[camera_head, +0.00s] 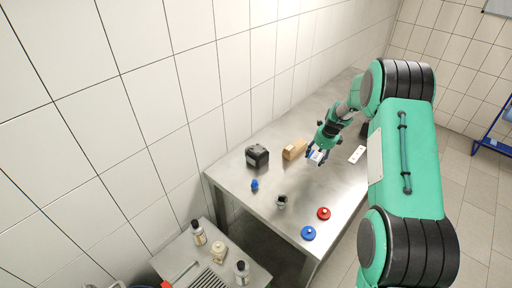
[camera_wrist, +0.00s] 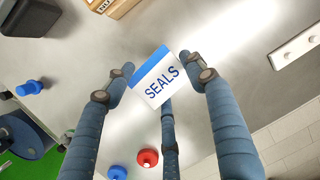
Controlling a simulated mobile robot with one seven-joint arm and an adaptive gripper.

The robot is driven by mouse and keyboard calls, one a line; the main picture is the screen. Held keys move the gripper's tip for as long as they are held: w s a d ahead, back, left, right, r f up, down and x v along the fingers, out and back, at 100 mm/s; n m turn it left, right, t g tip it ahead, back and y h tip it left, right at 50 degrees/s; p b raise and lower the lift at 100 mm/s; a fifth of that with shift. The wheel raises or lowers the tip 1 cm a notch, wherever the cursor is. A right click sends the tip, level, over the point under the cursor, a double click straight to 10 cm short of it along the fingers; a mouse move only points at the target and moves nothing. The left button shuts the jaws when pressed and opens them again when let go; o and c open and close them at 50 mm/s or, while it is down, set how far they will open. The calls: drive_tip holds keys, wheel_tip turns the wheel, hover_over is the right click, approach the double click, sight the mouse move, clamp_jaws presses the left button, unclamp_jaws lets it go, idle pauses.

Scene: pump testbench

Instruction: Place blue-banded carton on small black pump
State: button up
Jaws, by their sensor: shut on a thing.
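My gripper (camera_head: 318,152) is shut on the blue-banded carton (camera_head: 317,156), above the table. In the wrist view the carton (camera_wrist: 158,80) is white, with a blue band along one edge and the word SEALS, tilted between my fingertips (camera_wrist: 157,66). A black blocky unit (camera_head: 257,155) stands at the table's back left; part of it shows at the wrist view's upper left (camera_wrist: 30,17). A smaller dark and grey piece (camera_head: 282,201) stands nearer the front. I cannot tell for sure which is the small black pump. The carton is apart from both.
A cardboard-brown box (camera_head: 295,149) stands beside the black unit. A small blue part (camera_head: 254,185), a red knob (camera_head: 323,213) and a blue knob (camera_head: 308,233) stand on the steel table (camera_head: 240,190). A white strip (camera_head: 357,154) lies right. Bottles (camera_head: 198,232) stand on a lower side table.

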drive_tip(key=s+a+r+p, duration=0.2)
drive_tip(key=s+a+r, duration=0.1)
drive_tip(key=a, duration=1)
drive_tip(key=s+a+r+m+p, duration=0.1)
drive_tip(key=s+a+r+p, duration=0.1)
drive_tip(key=a, duration=1.1)
wheel_tip(320, 180, up, 2)
drive_tip(key=shift+s+a+r, duration=0.15)
drive_tip(key=shift+s+a, duration=0.2)
drive_tip(key=shift+s, duration=0.3)
drive_tip(key=shift+w, duration=0.1)
drive_tip(key=p, duration=0.3)
approach(255, 147)
drive_tip(key=shift+w+a+f, duration=0.25)
drive_tip(key=shift+w+f, duration=0.1)
drive_tip(key=shift+f, duration=0.3)
drive_tip(key=shift+w, duration=0.2)
drive_tip(key=shift+s+p+x, duration=0.15)
drive_tip(key=shift+x, duration=0.7)
drive_tip(key=shift+s+p+x, duration=0.15)
drive_tip(key=shift+x, duration=0.75)
drive_tip(key=shift+d+f, duration=0.1)
drive_tip(key=shift+f, duration=0.1)
